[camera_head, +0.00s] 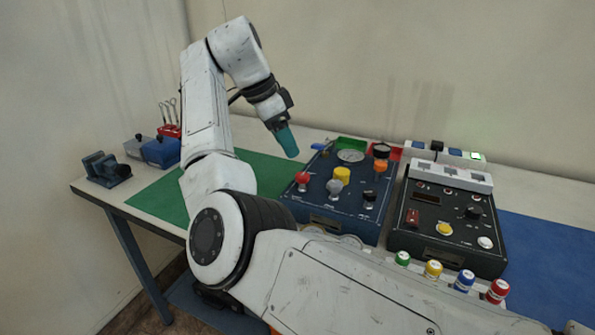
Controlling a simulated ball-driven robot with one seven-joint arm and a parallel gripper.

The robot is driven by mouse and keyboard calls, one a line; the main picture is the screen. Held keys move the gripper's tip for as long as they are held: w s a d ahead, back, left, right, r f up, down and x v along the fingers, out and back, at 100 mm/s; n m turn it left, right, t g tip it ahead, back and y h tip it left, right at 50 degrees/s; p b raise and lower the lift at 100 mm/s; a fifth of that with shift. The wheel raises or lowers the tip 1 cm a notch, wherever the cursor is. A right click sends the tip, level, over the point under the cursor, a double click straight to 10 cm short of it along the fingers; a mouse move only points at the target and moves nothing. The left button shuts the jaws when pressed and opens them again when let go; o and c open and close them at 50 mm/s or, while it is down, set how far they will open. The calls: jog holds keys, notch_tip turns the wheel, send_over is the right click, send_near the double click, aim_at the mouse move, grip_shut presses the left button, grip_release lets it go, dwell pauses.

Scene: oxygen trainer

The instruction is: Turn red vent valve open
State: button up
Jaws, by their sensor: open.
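A dark blue panel (316,207) stands on the table with several knobs and a round gauge (351,155). A red knob (302,179) sits on its left side; it looks like the red vent valve, and I cannot tell its turn position. Beside it are a yellow knob (342,174), a grey knob (333,187), an orange knob (380,166) and a black knob (369,197). My gripper (288,146) points down above the table, up and left of the red knob and apart from it. Its teal end shows; it is open with nothing visible in it.
A black panel (440,238) with buttons stands to the right. A power strip (436,150) lies behind it. Several coloured caps (433,269) line the front. A blue box (161,151) and a vise (106,168) stand left. The green mat (155,199) is mostly clear.

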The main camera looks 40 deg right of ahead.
aim_at(302, 175)
jog(key=x, duration=0.9)
jog(key=shift+d+f, duration=0.1)
jog(key=shift+f, duration=0.1)
jog(key=shift+c, duration=0.3)
jog(key=c, duration=1)
